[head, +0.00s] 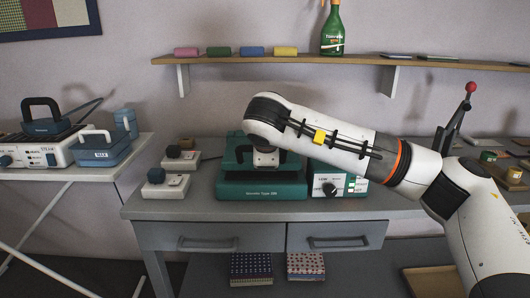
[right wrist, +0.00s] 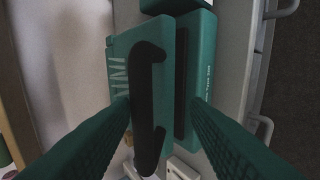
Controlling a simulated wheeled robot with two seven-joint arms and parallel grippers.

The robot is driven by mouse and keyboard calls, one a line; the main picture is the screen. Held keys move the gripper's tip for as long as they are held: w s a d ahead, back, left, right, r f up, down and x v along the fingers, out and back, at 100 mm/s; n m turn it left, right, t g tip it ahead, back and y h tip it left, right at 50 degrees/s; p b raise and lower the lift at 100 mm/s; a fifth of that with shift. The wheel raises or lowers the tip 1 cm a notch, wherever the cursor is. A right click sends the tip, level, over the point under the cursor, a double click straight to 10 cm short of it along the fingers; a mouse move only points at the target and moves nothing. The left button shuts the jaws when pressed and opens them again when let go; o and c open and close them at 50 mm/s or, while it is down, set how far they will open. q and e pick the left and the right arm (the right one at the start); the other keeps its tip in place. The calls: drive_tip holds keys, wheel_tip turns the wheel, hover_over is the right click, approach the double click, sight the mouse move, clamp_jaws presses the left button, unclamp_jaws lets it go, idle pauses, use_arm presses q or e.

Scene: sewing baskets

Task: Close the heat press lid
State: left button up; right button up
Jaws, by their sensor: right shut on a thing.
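The teal heat press (head: 262,190) stands on the grey workbench in the head view. Its lid (head: 232,158) stands raised behind the base, partly hidden by my right arm. In the right wrist view the teal lid (right wrist: 122,62) carries a long black handle (right wrist: 148,120), and the press base (right wrist: 207,50) lies to its right, with a dark strip between. My right gripper (right wrist: 160,100) has its two ridged fingers on either side of the handle and is shut on it. In the head view the fingertips are hidden at the press. My left gripper is not in view.
A teal and white control box (head: 355,186) stands right of the press. Small white blocks with dark knobs (head: 165,184) are at its left. A shelf (head: 290,60) with a green spray bottle (head: 333,30) is above. A side table (head: 70,172) holds other appliances.

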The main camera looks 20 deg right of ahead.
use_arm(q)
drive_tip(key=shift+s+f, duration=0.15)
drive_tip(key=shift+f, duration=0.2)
use_arm(e)
drive_tip(key=v, duration=1.1)
drive_tip(key=shift+s, duration=0.1)
